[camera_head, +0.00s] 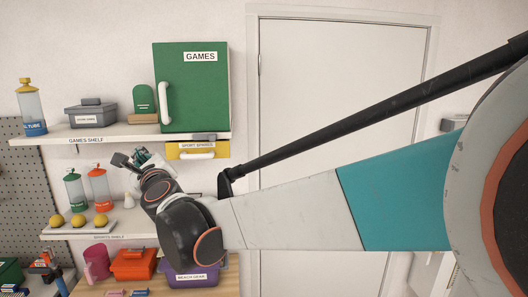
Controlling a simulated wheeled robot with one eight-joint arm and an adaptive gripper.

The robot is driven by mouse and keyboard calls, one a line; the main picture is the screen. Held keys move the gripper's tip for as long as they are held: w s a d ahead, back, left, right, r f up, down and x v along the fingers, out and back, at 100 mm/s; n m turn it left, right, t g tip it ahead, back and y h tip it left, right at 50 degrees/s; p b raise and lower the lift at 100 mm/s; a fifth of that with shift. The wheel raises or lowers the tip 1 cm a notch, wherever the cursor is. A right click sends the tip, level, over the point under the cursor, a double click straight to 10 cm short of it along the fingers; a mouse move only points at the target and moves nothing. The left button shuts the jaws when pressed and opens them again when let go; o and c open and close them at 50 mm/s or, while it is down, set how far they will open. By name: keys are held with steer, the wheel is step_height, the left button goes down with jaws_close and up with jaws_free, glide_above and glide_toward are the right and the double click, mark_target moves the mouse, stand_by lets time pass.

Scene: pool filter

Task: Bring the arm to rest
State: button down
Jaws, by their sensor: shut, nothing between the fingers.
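My arm reaches from the right edge across the picture to the left. My gripper (130,159) is at its far end, small and partly hidden behind the wrist links, in front of the gap between the two wall shelves. It is shut and empty. It appears just below the upper shelf, up and to the right of the bottles; whether it touches anything cannot be told.
The upper games shelf (120,134) bears a green games cabinet (207,95) and a grey box (88,116). A yellow drawer (198,151) hangs under it. A lower shelf (93,236) holds bottles and yellow balls. A purple bin (193,277) stands below. A door (345,65) is behind my arm.

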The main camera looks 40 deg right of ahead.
steer(key=s+a+f+n+g+y+b, duration=0.25)
steer(key=s+a+f+n+b, duration=0.2)
steer(key=s+f+n, duration=0.4)
steer(key=s+a+f+n+g+y+b, duration=0.2)
steer(key=s+a+f+n+y+b, duration=0.3)
steer(key=f+n, duration=0.65)
steer(key=s+d+f+n+g+h+b, duration=0.2)
steer(key=s+f+n+b, duration=0.3)
steer(key=s+f, duration=0.4)
steer(key=s+d+f+n+g+h+b, duration=0.3)
steer(key=s+f, duration=0.6)
steer(key=f, duration=0.7)
steer(key=d+n+g+b, duration=0.2)
steer(key=shift+s+n, duration=0.15)
steer(key=shift+n, duration=0.25)
